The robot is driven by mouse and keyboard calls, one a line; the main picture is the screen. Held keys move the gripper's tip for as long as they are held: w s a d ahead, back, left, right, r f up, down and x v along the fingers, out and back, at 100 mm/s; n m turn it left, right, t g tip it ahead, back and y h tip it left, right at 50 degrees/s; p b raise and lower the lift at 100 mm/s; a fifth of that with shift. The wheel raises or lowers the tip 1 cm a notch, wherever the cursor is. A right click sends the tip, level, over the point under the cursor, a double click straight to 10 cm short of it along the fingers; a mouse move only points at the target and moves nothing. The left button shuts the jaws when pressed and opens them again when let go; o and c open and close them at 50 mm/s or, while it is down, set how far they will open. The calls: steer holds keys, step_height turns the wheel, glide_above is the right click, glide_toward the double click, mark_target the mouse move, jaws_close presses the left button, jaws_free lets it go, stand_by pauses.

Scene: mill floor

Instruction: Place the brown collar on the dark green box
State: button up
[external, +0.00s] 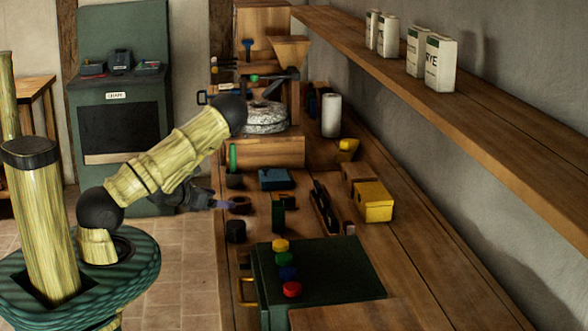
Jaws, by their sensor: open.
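The brown collar (240,204) is a small dark brown ring lying on the wooden bench near its left edge. My gripper (224,204) is just left of it, low and pointing right, with its tips close to the collar. It is open; whether a finger touches the collar or reaches into it I cannot tell. A large dark green box (345,264) stands at the front of the bench, with yellow, green, blue and red round pieces along its left side. A small dark green block (278,218) stands between the collar and the large box.
A black cylinder (236,231) stands just in front of the collar. A blue box (276,179) is behind, and a yellow box (373,202) is to the right. A dark tray (325,208) lies between. A shelf (450,110) with cartons overhangs the right side.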

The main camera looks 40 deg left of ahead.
mark_target(238, 200)
steer(key=shift+f+b, duration=0.4)
steer(key=shift+b, duration=1.6)
steer(key=shift+b+x, duration=1.05)
steer(key=shift+b, duration=0.15)
steer(key=shift+w+d+f, duration=0.1)
steer(key=shift+w+d, duration=0.1)
steer(key=shift+w, duration=0.7)
steer(key=shift+w+d+f, duration=0.1)
steer(key=shift+w+f, duration=0.1)
steer(key=shift+w, duration=0.15)
steer(key=p+x, duration=0.1)
steer(key=x, duration=0.4)
steer(key=shift+w+d+r, duration=0.1)
steer(key=shift+w+r, duration=0.05)
steer(key=shift+w, duration=0.1)
steer(key=shift+c, duration=0.2)
